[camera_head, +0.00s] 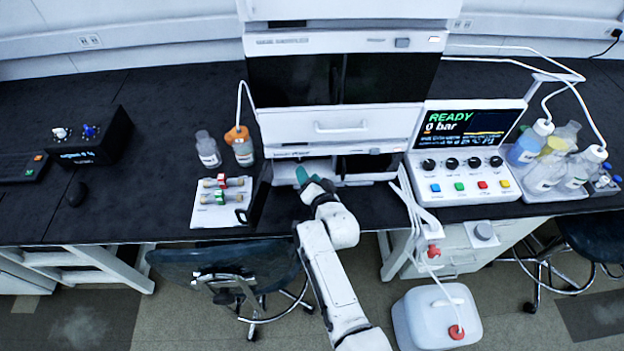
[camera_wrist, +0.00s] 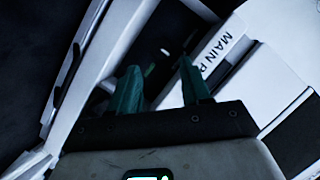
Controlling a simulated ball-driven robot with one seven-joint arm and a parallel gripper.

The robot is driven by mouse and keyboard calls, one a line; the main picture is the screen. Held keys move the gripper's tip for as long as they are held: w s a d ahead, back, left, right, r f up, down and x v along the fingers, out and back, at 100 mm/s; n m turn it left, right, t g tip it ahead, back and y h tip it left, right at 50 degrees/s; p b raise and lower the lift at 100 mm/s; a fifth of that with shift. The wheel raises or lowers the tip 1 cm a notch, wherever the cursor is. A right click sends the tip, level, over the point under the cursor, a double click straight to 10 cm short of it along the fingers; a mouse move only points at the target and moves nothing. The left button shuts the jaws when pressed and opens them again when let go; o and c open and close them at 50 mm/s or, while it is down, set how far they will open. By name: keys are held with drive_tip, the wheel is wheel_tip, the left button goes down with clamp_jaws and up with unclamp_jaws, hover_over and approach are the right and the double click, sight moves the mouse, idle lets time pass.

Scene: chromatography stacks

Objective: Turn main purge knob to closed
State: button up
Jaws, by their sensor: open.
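My gripper (camera_head: 312,184) reaches into the low open bay at the bottom of the white chromatography stack (camera_head: 340,125). In the wrist view its two teal fingers (camera_wrist: 158,80) are spread apart, with a dark gap between them. A white panel (camera_wrist: 228,62) beside the right finger bears a label (camera_wrist: 217,48) that reads "MAIN P", the rest cut off by the panel's edge or hidden. The purge knob itself cannot be made out clearly; the space between and beyond the fingers is very dark, with only a small light speck. I cannot tell whether the fingers touch anything.
A control unit (camera_head: 466,135) with its screen reading "READY 0 bar" stands right of the stack. A white tray of vials (camera_head: 221,214) and bottles (camera_head: 208,150) stand to the left. A chair (camera_head: 225,262) and a white canister (camera_head: 436,318) are on the floor near my arm.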

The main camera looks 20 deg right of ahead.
drive_tip(key=shift+v, duration=1.1)
